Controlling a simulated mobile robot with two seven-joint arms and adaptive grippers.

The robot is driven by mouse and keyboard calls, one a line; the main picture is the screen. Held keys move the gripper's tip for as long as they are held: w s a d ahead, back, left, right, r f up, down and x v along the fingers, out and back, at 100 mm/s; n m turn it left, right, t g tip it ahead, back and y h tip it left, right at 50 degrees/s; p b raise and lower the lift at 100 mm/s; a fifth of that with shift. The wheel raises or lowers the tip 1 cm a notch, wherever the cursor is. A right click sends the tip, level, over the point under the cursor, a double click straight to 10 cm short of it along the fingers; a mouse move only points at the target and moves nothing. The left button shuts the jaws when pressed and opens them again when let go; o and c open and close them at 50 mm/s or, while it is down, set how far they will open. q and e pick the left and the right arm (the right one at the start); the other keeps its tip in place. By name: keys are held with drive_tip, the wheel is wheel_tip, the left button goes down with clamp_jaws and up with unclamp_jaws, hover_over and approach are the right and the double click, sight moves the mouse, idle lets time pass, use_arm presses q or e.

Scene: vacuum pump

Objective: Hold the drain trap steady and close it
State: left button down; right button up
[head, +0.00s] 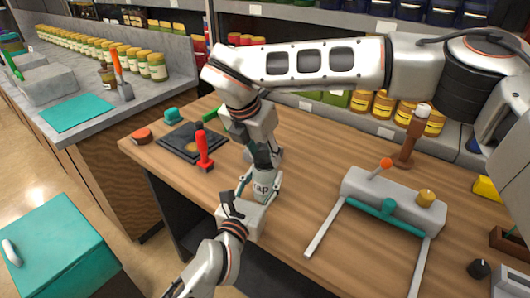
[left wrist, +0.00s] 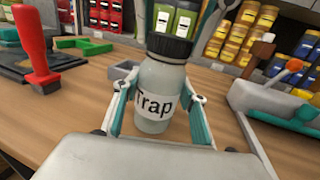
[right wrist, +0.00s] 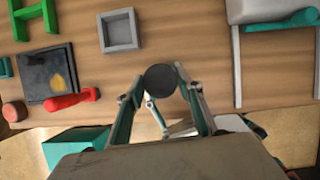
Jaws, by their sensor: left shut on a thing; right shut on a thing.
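The drain trap is a pale grey bottle (left wrist: 157,85) with a white "Trap" label. It stands upright on the wooden bench and also shows in the head view (head: 263,188). Its black cap (left wrist: 170,47) sits at the bottle's top; whether it is fully seated cannot be told. My left gripper (left wrist: 158,105) is shut around the bottle's body from the front, one finger on each side. My right gripper (right wrist: 160,85) comes from above and is shut on the cap, seen as a dark disc (right wrist: 160,77). In the head view, my right arm hides the cap.
The grey pump unit (head: 365,200) with teal tubing stands right. Jars line the back shelf (head: 375,108).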

drive_tip(key=m+g, duration=0.1)
drive_tip(key=m, duration=0.2)
drive_tip(key=m+g+h, duration=0.1)
drive_tip(key=m, duration=0.2)
drive_tip(key=shift+w+h, duration=0.15)
drive_tip(key=shift+h, duration=0.15)
drive_tip(key=o, duration=0.7)
drive_tip(key=shift+c, duration=0.2)
drive_tip(key=shift+a+r, duration=0.1)
drive_tip(key=shift+r, duration=2.15)
drive_tip(key=shift+c, duration=0.4)
